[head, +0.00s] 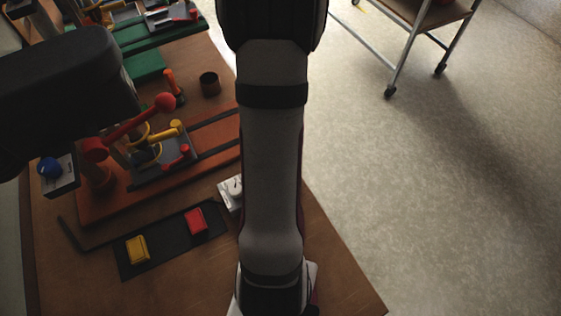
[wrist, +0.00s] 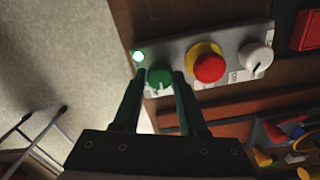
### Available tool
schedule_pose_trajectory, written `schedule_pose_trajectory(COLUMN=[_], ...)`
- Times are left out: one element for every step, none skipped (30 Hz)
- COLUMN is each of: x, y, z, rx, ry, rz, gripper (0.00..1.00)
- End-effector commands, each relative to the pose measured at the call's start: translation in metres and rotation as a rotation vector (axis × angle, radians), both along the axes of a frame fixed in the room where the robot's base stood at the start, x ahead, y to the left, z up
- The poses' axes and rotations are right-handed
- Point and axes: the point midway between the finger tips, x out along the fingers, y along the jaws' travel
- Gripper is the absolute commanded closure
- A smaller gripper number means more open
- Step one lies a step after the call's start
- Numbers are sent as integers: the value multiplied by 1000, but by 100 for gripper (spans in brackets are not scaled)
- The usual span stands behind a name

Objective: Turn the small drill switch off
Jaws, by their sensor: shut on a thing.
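A grey control panel (wrist: 222,48) shows in the wrist view. On it are a lit green lamp (wrist: 138,57), a green rotary knob (wrist: 160,80), a red push button with a yellow collar (wrist: 208,67) and a white rotary knob (wrist: 256,56). My gripper (wrist: 161,74) is shut on the green knob, one finger on each side. Small labels lie beside the knobs, too small to read. In the head view my arm hides the gripper and most of the panel (head: 228,187).
The brown table (head: 330,270) has an edge just beyond the panel, with open floor (head: 450,190) to the right. A dark mat with a yellow block (head: 137,250) and a red block (head: 195,221) lies left of the panel. An orange-based apparatus (head: 200,167) stands behind.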

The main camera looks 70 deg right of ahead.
Motion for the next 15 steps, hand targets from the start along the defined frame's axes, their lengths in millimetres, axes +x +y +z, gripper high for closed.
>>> schedule_pose_trajectory(x=[0,0,0,0,0,0,0,0,0,0,0,0,0,0,0], y=[0,0,0,0,0,0,0,0,0,0,0,0,0,0,0], z=[0,0,0,0,0,0,0,0,0,0,0,0,0,0,0], rx=[-1,-1,-1,-1,-1,-1,-1,-1,-1,-1,-1,-1,-1,-1,-1], ry=[0,0,0,0,0,0,0,0,0,0,0,0,0,0,0], rz=[-38,-65,-101,-127,-153,-185,-209,-232,-261,-281,-302,-326,-343,-360,-380], gripper=[100,100,100,100,100,100,100,100,100,100,100,100,100,100,100])
